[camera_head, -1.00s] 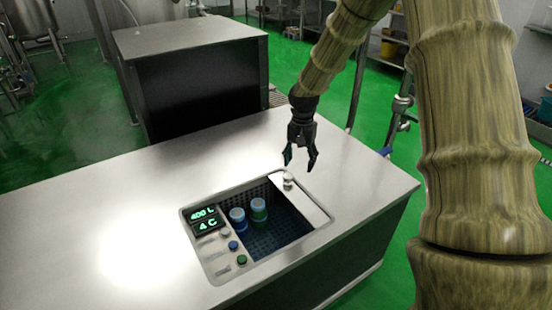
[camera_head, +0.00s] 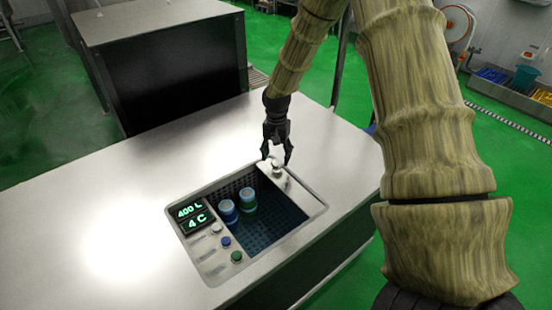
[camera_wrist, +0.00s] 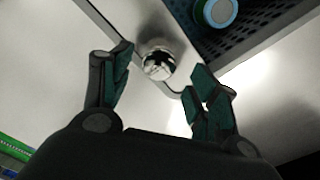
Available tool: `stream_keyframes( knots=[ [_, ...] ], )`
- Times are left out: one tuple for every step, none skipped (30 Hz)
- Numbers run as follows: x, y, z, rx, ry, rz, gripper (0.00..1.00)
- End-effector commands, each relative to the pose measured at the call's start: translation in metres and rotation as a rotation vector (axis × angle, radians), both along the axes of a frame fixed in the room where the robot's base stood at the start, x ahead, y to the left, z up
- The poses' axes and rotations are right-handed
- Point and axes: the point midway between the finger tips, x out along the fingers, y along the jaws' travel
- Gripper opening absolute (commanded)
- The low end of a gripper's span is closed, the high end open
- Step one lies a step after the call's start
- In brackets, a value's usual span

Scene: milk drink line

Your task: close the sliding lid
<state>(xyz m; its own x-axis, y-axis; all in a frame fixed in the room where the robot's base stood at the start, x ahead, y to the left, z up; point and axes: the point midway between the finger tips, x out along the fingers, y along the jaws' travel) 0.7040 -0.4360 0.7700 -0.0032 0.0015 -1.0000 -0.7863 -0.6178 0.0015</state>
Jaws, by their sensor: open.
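The sliding lid (camera_head: 302,194) is a pale metal panel along the right side of the well in the counter. The well is mostly uncovered. A small round silver knob (camera_head: 277,169) stands at the lid's far end. My gripper (camera_head: 277,157) points down just above the knob, with its fingers apart. In the wrist view the shiny knob (camera_wrist: 157,64) lies between the two open fingertips of my gripper (camera_wrist: 160,62). I cannot tell whether a finger touches it.
Two blue-and-green containers (camera_head: 228,210) (camera_head: 248,200) stand inside the perforated well (camera_head: 270,228). A control panel (camera_head: 195,218) with a 400 L, 4 C display and buttons is left of it. The steel counter (camera_head: 110,215) is clear around. A dark box-shaped unit (camera_head: 170,70) stands behind.

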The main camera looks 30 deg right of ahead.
Motion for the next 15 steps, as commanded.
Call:
stream_keyframes(
  knots=[
    [0.0, 0.0, -0.006, 0.0, 0.001, 0.0, 0.6],
    [0.0, 0.0, -0.009, 0.0, 0.001, 0.0, 0.6],
    [0.001, 0.0, -0.013, 0.0, 0.001, 0.0, 0.6],
    [0.001, 0.0, -0.015, -0.001, 0.001, 0.0, 0.6],
    [0.001, 0.0, -0.017, -0.001, 0.001, 0.001, 0.6],
    [0.001, 0.001, -0.019, -0.001, 0.001, 0.001, 0.6],
    [0.001, 0.001, -0.02, -0.001, 0.001, 0.001, 0.6],
    [0.001, 0.001, -0.022, -0.001, 0.001, 0.001, 0.6],
    [0.001, 0.001, -0.023, -0.001, 0.001, 0.001, 0.6],
    [0.001, 0.001, -0.023, -0.001, 0.001, 0.001, 0.6],
    [0.001, 0.001, -0.024, 0.0, 0.0, 0.001, 0.6],
    [0.001, 0.001, -0.024, 0.0, 0.0, 0.002, 0.6],
    [0.001, 0.001, -0.024, 0.0, 0.0, 0.001, 0.6],
    [0.001, 0.001, -0.024, 0.0, 0.0, 0.001, 0.6],
    [0.001, 0.001, -0.024, 0.0, 0.0, 0.002, 0.6]
  ],
)
